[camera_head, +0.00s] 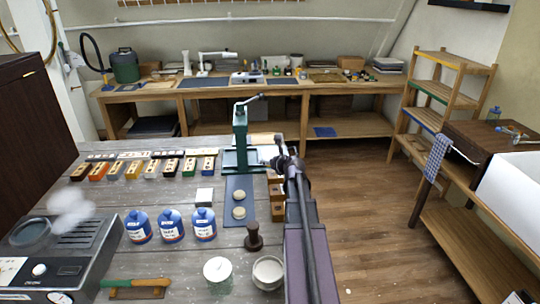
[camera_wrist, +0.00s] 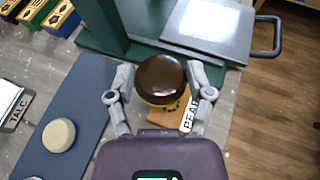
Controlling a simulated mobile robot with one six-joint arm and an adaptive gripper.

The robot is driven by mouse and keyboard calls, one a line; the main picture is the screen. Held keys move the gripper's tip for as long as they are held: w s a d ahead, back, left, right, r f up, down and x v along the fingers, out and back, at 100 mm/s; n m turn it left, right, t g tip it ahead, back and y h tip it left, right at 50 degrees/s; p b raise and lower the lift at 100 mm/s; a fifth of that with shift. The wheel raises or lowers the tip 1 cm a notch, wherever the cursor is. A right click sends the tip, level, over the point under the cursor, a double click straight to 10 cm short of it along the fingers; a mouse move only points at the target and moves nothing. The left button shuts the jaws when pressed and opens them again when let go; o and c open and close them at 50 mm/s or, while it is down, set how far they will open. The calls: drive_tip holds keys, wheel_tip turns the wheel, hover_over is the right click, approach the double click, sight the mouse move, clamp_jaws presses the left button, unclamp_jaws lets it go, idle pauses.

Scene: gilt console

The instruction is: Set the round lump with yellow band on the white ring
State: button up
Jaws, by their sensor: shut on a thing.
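My gripper (camera_wrist: 160,92) is shut on a glossy dark brown round lump (camera_wrist: 161,76) with a yellowish band low on its side. The fingers grip it from left and right. It is over or in front of a wooden block labelled PEAR (camera_wrist: 189,117); I cannot tell the gap. In the head view my arm reaches to the right of the green press, and the lump is not clear there. I cannot pick out the white ring for certain; a round dish with a pale rim (camera_head: 268,271) stands at the front of the bench.
A green press (camera_head: 241,140) stands close behind the lump. A blue-grey mat (camera_wrist: 40,165) with pale discs (camera_wrist: 59,135) lies to the left.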

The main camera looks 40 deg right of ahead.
drive_tip(key=shift+w+a, duration=0.1)
drive_tip(key=shift+w, duration=0.15)
drive_tip(key=shift+w+d, duration=0.2)
drive_tip(key=shift+w, duration=0.05)
drive_tip(key=b, duration=0.1)
hover_over(273, 155)
drive_tip(key=shift+s+a+f, duration=0.3)
drive_tip(key=shift+s+f, duration=0.1)
drive_tip(key=shift+f, duration=0.3)
drive_tip(key=shift+w+d, duration=0.1)
drive_tip(key=shift+w+d, duration=0.15)
drive_tip(key=shift+w+d+f+b, duration=0.25)
drive_tip(key=shift+f+b, duration=0.35)
drive_tip(key=shift+b, duration=0.15)
drive_tip(key=shift+f+b, duration=1.25)
drive_tip(key=shift+b, duration=0.05)
drive_tip(key=shift+f, duration=0.15)
